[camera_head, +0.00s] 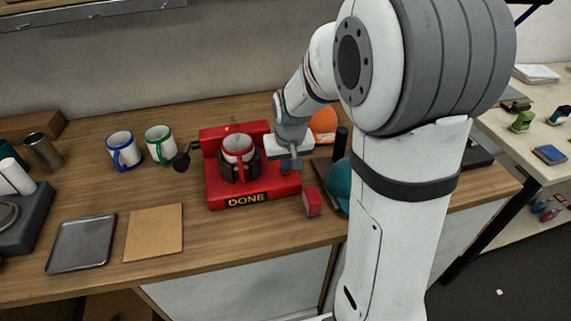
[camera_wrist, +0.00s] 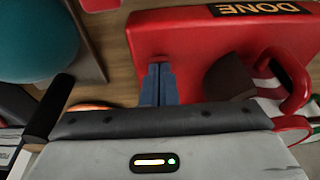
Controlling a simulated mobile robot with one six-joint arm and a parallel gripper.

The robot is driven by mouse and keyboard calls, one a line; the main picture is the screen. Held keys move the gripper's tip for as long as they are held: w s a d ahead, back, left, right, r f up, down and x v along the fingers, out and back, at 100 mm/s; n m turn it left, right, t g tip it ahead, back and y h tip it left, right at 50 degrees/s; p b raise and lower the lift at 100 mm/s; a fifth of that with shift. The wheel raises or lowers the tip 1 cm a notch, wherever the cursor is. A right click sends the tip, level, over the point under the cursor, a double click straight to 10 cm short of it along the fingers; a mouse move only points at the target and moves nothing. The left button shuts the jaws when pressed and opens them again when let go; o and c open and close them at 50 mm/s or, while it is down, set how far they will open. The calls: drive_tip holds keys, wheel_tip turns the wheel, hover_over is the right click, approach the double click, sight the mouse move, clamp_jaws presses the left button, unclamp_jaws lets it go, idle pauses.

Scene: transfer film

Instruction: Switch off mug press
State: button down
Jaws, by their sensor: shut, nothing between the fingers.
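The red mug press (camera_head: 215,192) stands on the wooden bench, with a "DONE" sign (camera_head: 247,199) on its front. A white mug with a red handle (camera_head: 238,146) sits in its dark clamp, and a black-knobbed lever (camera_head: 181,162) sticks out to the left. My gripper (camera_head: 289,166) is shut and empty, over the right part of the press. In the wrist view the closed blue-grey fingers (camera_wrist: 158,82) are at the red base (camera_wrist: 190,38), beside the dark clamp (camera_wrist: 228,78). I cannot tell whether they touch it. No switch can be made out.
A small red block (camera_head: 312,202) and a teal cap (camera_head: 338,186) are right of the press; an orange item (camera_head: 322,122) is behind. Blue-handled (camera_head: 123,151) and green-handled (camera_head: 160,145) mugs stand left. A brown board (camera_head: 154,232) and metal tray (camera_head: 80,244) lie front left.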

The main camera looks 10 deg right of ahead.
drive_tip(key=shift+f+b, duration=0.15)
drive_tip(key=shift+b, duration=0.15)
drive_tip(key=shift+s+d+f+t+b, duration=0.15)
drive_tip(key=shift+f+t+b, duration=0.35)
drive_tip(key=shift+b, duration=0.65)
drive_tip(key=shift+s+a+r+p, duration=0.1)
drive_tip(key=shift+a+r+p, duration=0.1)
drive_tip(key=shift+r+p, duration=0.15)
drive_tip(key=shift+w, duration=0.3)
drive_tip(key=shift+w+r, duration=0.15)
drive_tip(key=shift+w, duration=0.4)
